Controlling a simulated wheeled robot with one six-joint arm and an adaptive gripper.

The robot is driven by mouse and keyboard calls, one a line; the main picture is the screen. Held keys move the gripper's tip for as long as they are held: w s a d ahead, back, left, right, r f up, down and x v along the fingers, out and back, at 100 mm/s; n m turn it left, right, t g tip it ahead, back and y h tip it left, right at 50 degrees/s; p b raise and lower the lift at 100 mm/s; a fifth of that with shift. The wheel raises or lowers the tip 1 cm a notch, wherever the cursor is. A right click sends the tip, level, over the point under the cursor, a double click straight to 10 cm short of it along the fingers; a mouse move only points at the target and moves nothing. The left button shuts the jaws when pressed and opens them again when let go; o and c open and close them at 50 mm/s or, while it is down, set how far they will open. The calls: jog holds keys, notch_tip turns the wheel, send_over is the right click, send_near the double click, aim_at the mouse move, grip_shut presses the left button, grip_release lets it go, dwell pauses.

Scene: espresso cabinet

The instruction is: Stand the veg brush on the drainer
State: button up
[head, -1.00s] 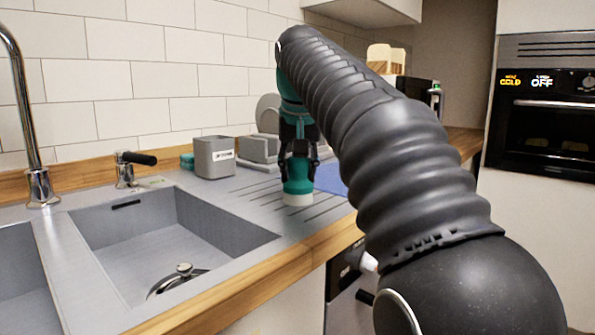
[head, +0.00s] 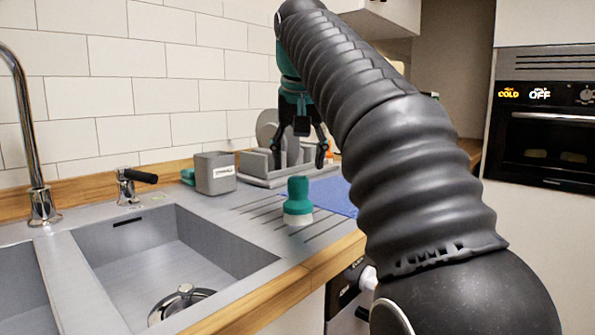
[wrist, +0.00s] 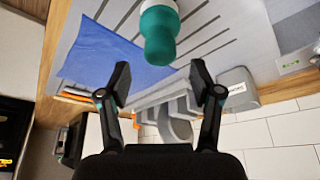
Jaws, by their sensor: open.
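The veg brush (head: 298,200) has a teal handle and a pale bristle end. It stands upright, bristles down, on the grooved drainer (head: 262,219) to the right of the sink. It also shows in the wrist view (wrist: 159,30), beyond the fingertips. My gripper (head: 302,160) is open and empty, above and behind the brush in the head view, and apart from it. In the wrist view my gripper (wrist: 162,88) has its two fingers spread wide with nothing between them.
A grey labelled caddy (head: 215,173) and a dish rack (head: 262,170) with plates stand behind the drainer. A blue cloth (head: 335,194) lies to the brush's right. The sink basin (head: 165,250) and tap (head: 40,190) are at left. The wooden counter edge (head: 290,280) runs in front.

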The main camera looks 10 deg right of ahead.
jog(key=shift+v, duration=2.25)
